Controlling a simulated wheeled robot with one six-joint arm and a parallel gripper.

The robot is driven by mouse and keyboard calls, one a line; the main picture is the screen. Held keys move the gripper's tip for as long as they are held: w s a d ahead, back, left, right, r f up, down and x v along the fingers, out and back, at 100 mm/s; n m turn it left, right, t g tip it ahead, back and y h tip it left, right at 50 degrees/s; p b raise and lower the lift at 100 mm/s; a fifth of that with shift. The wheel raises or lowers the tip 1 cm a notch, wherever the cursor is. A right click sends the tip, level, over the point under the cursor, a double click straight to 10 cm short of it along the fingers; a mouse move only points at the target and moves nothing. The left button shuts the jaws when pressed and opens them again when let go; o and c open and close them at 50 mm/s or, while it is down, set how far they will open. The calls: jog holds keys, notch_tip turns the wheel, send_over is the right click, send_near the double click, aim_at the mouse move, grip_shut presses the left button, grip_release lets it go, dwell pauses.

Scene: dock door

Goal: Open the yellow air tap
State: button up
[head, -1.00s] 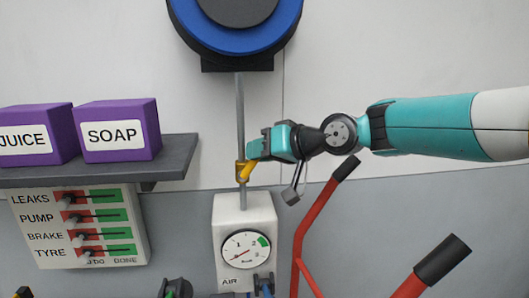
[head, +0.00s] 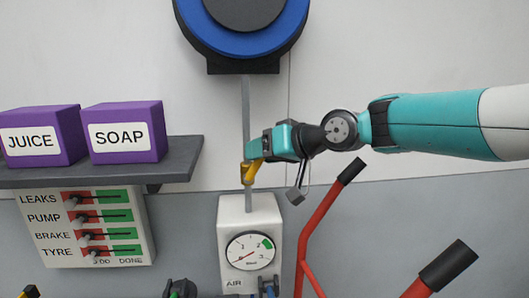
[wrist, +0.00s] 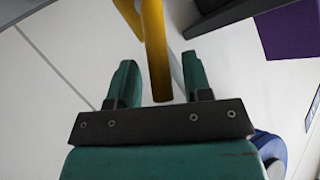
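The yellow air tap (head: 250,173) sits on the grey vertical pipe (head: 246,115), above the white AIR gauge box (head: 231,275). Its handle slants up and to the right off the pipe. My gripper (head: 254,153) reaches in from the right at the handle's upper end and hides part of it. In the wrist view, the yellow handle (wrist: 155,50) runs down between my two teal fingers (wrist: 158,85). A gap shows on each side of it, so my gripper is open around the handle. The gauge dial (head: 251,252) has its needle pointing to the lower left.
A blue and black reel (head: 243,25) hangs above the pipe. A grey shelf (head: 100,168) with purple JUICE (head: 40,135) and SOAP (head: 124,133) boxes is at left, over a switch board (head: 86,228). Red bars with black grips (head: 316,230) stand below my arm.

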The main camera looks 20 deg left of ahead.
jog(key=b+v, duration=0.6)
jog(key=v, duration=1.1)
jog(key=shift+d+b, duration=0.2)
jog(key=shift+b, duration=0.15)
jog(key=shift+r, duration=0.1)
